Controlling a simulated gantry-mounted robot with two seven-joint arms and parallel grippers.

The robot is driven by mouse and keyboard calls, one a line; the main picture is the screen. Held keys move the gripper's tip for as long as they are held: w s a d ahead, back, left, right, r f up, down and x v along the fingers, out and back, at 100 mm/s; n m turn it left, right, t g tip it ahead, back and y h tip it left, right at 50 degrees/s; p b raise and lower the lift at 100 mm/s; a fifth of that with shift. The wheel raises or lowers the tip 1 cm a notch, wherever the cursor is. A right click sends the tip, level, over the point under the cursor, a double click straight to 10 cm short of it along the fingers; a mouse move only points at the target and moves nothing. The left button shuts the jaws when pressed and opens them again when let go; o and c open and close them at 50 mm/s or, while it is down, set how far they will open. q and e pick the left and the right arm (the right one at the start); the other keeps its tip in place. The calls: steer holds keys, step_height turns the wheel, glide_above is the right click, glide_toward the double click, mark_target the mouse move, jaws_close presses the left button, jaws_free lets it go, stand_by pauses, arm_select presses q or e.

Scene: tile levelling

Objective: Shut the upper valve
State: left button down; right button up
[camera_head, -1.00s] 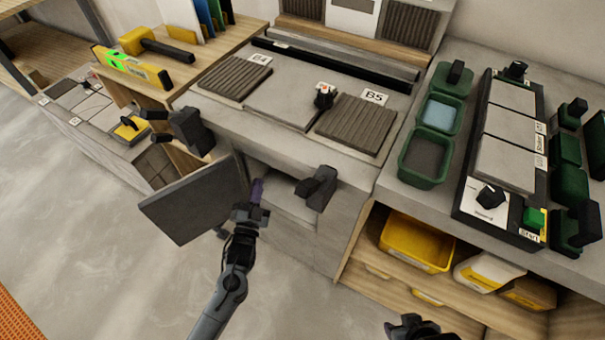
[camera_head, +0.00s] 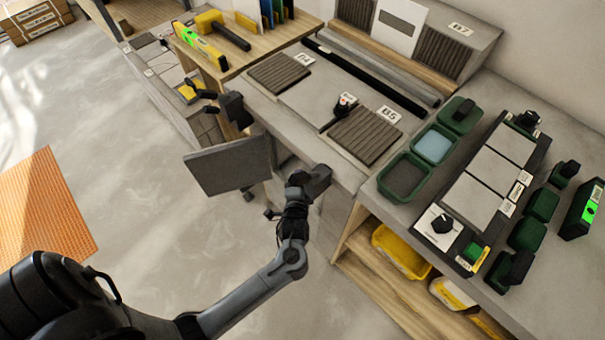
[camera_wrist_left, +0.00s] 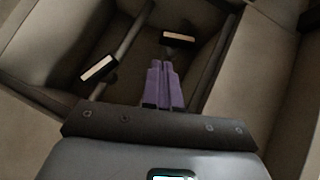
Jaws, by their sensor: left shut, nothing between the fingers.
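My left gripper (camera_head: 298,192) reaches into the front of the bench, beside a dark block; its fingertips are hidden in the head view. In the left wrist view its purple fingers (camera_wrist_left: 164,86) are shut together with nothing between them. They point into a dim recess with slanting, pipe-like bars. Two dark pieces with pale faces show there: one (camera_wrist_left: 180,39) just beyond the fingertips and one (camera_wrist_left: 98,69) to their left. They may be valve handles; I cannot tell which is the upper valve. No touch with the fingers is visible. My right gripper is out of view.
A grey panel (camera_head: 228,166) stands out from the bench left of my gripper, like an open door. A dark block (camera_head: 318,180) sits close to my gripper, another (camera_head: 236,110) farther left. Yellow bins (camera_head: 400,250) are on the shelf at right.

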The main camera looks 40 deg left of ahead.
arm_select(q)
steer(key=b+x, duration=0.3)
steer(key=x, duration=0.5)
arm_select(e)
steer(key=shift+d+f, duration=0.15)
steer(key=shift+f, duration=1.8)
arm_select(q)
steer(key=shift+w+d, duration=0.1)
steer(key=shift+w, duration=0.05)
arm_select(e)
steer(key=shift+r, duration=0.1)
